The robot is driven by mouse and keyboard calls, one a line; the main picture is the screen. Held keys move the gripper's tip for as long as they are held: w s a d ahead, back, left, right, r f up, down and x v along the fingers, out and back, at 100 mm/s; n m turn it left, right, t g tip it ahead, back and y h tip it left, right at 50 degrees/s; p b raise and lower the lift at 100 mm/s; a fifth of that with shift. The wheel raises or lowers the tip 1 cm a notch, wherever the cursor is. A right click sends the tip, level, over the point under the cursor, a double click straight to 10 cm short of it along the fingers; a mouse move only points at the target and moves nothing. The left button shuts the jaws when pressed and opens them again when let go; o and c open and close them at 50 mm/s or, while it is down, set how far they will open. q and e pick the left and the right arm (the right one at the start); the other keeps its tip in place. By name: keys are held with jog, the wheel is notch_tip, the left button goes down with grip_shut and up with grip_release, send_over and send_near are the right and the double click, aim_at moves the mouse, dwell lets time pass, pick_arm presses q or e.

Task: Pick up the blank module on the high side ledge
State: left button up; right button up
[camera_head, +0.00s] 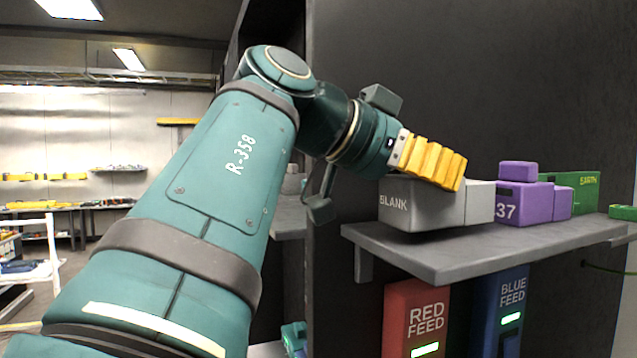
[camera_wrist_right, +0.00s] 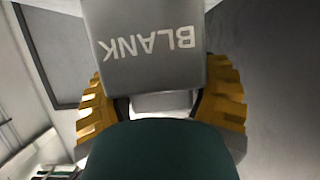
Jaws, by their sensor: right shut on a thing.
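The blank module (camera_head: 424,213) is a grey block with "BLANK" on its front. It is at the left end of the grey side ledge (camera_head: 450,258) in the head view; its base looks slightly tilted or raised, and I cannot tell whether it still touches the ledge. My right gripper (camera_head: 436,165) comes from the left with ribbed yellow fingers and is shut on the module from above. In the right wrist view the module (camera_wrist_right: 150,60) sits between the two yellow fingers (camera_wrist_right: 168,108). My left gripper is not in view.
A purple module (camera_head: 522,203) marked "37" stands right of the blank module, then a green module (camera_head: 585,190). Below the ledge are a red feed box (camera_head: 414,318) and a blue feed box (camera_head: 501,310). A dark panel (camera_head: 450,80) rises behind the ledge.

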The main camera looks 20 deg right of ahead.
notch_tip(320, 180, up, 8)
jog(key=shift+r, duration=0.1)
dwell(0.4)
